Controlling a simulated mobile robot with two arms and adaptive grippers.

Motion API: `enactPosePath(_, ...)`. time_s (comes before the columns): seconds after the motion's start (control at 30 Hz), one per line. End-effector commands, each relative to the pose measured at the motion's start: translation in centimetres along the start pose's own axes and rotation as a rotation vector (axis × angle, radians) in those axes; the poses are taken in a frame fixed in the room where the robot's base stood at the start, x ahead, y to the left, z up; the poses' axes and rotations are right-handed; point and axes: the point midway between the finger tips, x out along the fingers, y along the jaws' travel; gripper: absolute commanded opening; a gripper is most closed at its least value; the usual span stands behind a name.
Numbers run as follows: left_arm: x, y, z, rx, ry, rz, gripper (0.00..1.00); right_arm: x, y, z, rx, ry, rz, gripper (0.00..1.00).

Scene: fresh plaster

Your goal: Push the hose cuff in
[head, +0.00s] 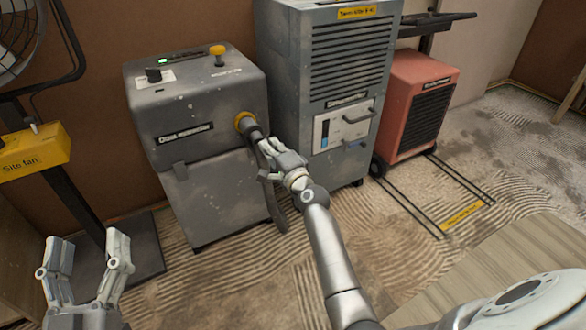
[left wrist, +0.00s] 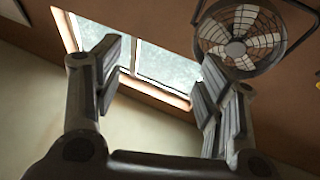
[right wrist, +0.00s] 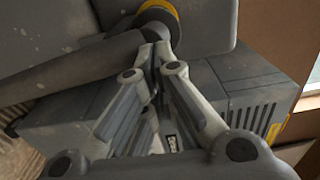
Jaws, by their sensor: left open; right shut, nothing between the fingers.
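The grey dust extractor (head: 205,185) stands at the back left. A yellow port ring (head: 243,121) is on its right side, and the dark hose cuff (head: 254,133) sits at this ring. The grey hose (head: 277,205) hangs down from the cuff. My right gripper (head: 265,148) is shut and empty, with its fingertips at the cuff. In the right wrist view the fingertips (right wrist: 163,50) are against or just in front of the cuff (right wrist: 157,28), below the yellow ring (right wrist: 158,7). How deep the cuff sits I cannot tell. My left gripper (head: 90,252) is open and empty, at the lower left.
A tall grey unit (head: 325,90) stands right of the extractor, close to my right arm. A red heater-like unit (head: 415,105) is further right. The site fan (head: 35,150) stands at the left. Ridged floor (head: 235,265) lies open in front.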

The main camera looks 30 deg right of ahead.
Motion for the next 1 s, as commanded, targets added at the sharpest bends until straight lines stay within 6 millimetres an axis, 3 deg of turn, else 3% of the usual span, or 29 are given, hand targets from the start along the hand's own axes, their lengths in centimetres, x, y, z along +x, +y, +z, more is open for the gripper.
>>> enactPosePath(0.27, -0.4, -0.5, 2.9, 0.006, -0.172, -0.009, 0.65, -2.6, -0.1, 0.0, -0.001, 0.0, 0.001, 0.0)
enactPosePath(0.6, -2.4, -1.1, 7.4, 0.011, -0.437, -0.025, 0.65, -7.3, -0.1, 0.0, -0.001, 0.0, 0.001, 0.0)
enactPosePath(0.8, -3.2, -1.4, 8.7, 0.012, -0.513, -0.029, 0.65, -9.0, -0.1, 0.0, 0.0, -0.001, -0.001, 0.0)
enactPosePath(1.0, -3.5, -1.4, 9.0, 0.012, -0.534, -0.031, 0.65, -9.5, 0.0, 0.0, 0.0, -0.001, 0.0, 0.0)
